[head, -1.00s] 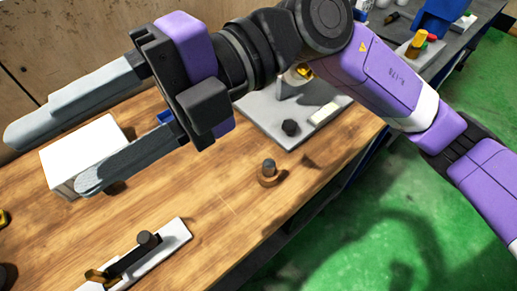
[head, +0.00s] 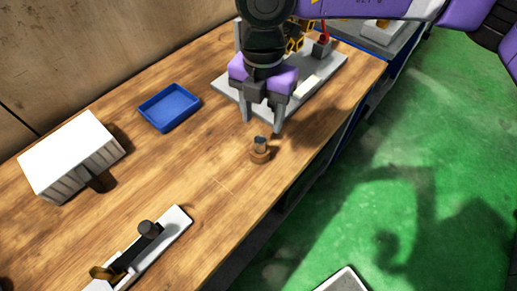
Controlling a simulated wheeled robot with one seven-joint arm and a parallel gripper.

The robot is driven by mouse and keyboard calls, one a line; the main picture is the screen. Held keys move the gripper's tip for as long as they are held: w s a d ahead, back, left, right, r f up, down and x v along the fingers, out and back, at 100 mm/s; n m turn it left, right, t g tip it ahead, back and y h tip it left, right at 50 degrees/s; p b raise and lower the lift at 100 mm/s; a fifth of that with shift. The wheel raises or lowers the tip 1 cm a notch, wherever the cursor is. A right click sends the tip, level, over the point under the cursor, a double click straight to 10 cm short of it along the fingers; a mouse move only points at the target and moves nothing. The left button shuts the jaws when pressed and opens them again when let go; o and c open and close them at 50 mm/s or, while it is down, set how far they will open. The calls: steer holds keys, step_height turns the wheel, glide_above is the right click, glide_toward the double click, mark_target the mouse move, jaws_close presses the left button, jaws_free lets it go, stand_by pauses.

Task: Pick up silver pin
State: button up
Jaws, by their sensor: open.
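A short grey pin (head: 260,142), which looks like the silver pin, stands upright in a round brown holder (head: 260,156) on the wooden bench. Only its upper part shows. My gripper (head: 262,120) points down just behind and above the pin in the picture, with its two grey fingers apart. It is open and nothing shows between the fingers. I cannot tell the exact height of the fingertips over the bench.
A grey plate with fixtures (head: 228,86) lies behind my gripper. A blue tray (head: 169,124) and a white ribbed box (head: 70,150) stand to the left. A white-based fixture with a dark knob (head: 177,224) is at the front. Bench around the holder is clear.

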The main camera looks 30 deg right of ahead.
mark_target(260, 139)
steer(key=shift+s+a+f+p, duration=0.1)
steer(key=shift+a+f+p, duration=0.1)
steer(key=shift+f, duration=1.1)
steer(key=shift+s+a+f+p, duration=0.1)
steer(key=shift+f+p, duration=0.1)
steer(key=shift+f, duration=1.05)
steer(key=shift+s+a+f+p, duration=0.1)
steer(key=shift+f+p, duration=0.1)
steer(key=shift+f, duration=1.1)
jaws_close()
